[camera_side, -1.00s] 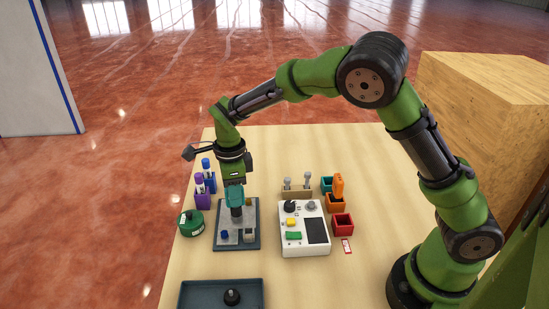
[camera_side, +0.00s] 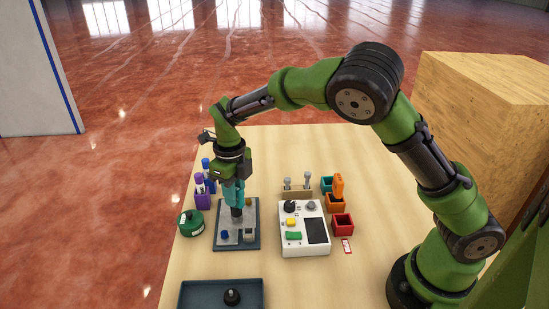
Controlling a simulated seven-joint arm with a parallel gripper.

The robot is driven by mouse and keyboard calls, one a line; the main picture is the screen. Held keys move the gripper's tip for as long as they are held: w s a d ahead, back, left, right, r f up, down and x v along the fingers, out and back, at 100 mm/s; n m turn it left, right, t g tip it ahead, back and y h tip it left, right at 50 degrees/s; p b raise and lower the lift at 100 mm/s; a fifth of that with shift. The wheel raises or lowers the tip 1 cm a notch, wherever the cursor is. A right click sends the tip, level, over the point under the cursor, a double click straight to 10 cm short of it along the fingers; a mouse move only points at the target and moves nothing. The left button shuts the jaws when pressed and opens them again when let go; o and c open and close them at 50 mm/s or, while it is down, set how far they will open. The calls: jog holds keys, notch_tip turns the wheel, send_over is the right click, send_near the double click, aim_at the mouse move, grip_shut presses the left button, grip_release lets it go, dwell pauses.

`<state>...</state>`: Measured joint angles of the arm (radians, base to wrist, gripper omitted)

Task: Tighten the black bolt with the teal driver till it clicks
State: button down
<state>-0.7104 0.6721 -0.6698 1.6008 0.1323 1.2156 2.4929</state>
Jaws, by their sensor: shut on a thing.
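My gripper (camera_side: 232,182) points down over the dark build plate and is shut on the teal driver (camera_side: 236,194). The driver stands upright, its dark lower end (camera_side: 237,212) over the grey part of the plate (camera_side: 222,242). The black bolt cannot be made out; the driver's lower end hides the spot beneath it. Whether the driver's tip touches a bolt cannot be told.
A blue piece (camera_side: 225,235) and a grey block (camera_side: 248,234) sit on the plate. A green round container (camera_side: 191,223) and purple holder (camera_side: 203,199) stand left. A white control box (camera_side: 304,229) stands right. A dark tray (camera_side: 190,292) with a black knob-like part (camera_side: 232,297) lies in front.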

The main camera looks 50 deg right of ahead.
jog(key=shift+r, duration=2.3)
